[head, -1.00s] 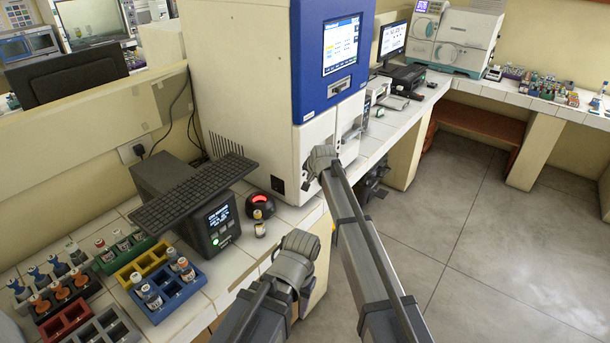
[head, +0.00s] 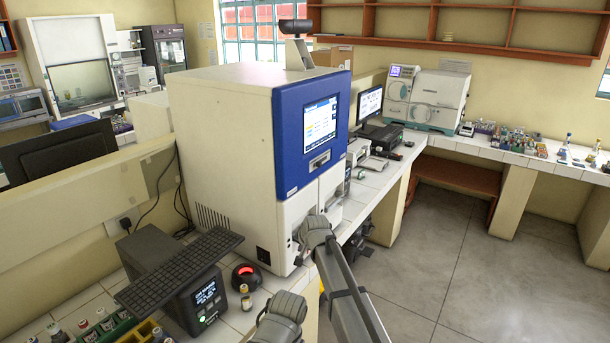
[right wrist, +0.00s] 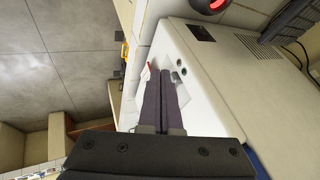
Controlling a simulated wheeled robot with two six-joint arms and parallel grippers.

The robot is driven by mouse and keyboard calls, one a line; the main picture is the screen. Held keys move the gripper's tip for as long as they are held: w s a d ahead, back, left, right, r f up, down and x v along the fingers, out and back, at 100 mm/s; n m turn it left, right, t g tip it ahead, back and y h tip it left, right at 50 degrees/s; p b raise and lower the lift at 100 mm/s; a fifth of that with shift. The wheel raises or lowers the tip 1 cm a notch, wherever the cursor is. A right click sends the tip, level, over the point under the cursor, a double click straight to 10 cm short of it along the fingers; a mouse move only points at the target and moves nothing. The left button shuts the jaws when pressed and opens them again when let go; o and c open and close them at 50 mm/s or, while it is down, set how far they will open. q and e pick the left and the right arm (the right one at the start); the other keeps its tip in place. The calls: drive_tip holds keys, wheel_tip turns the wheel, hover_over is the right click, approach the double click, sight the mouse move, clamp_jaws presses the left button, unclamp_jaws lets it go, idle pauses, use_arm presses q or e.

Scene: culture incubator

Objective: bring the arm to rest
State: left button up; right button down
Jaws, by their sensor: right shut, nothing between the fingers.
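My right arm reaches to the lower front of a large white machine with a blue screen panel (head: 318,95) in the head view. Its fingers are hidden there behind the arm's end. In the right wrist view my right gripper (right wrist: 163,75) is shut and empty, its dark fingers side by side. They point at the white front of the machine (right wrist: 205,85), near a small recess; I cannot tell whether they touch it. My left arm shows at the bottom middle of the head view, and its gripper fingers are not visible.
A black keyboard (head: 180,270) lies across a dark box with a display (head: 207,297) on the tiled bench. A red-lit round device (head: 246,275) and a small bottle (head: 246,298) stand between them and my arms. Open floor (head: 430,260) lies to the right.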

use_arm(q)
wheel_tip(320, 180, down, 9)
drive_tip(key=b, duration=0.8)
use_arm(e)
drive_tip(key=s+d+f+n+g+h, duration=0.1)
drive_tip(key=s+d+f+n+g, duration=0.1)
drive_tip(key=s, duration=1.1)
drive_tip(key=s+d+f+n+g+h, duration=0.1)
drive_tip(key=s+f, duration=0.5)
drive_tip(key=s, duration=0.6)
drive_tip(key=s+d+f+n+g+h, duration=0.1)
drive_tip(key=s+d+f+n+g, duration=0.3)
drive_tip(key=s, duration=0.9)
drive_tip(key=shift+s+d+f+n, duration=0.3)
drive_tip(key=shift+f+n, duration=0.1)
drive_tip(key=shift+n, duration=0.6)
use_arm(q)
drive_tip(key=shift+w+r, duration=0.1)
use_arm(e)
drive_tip(key=shift+w, duration=0.1)
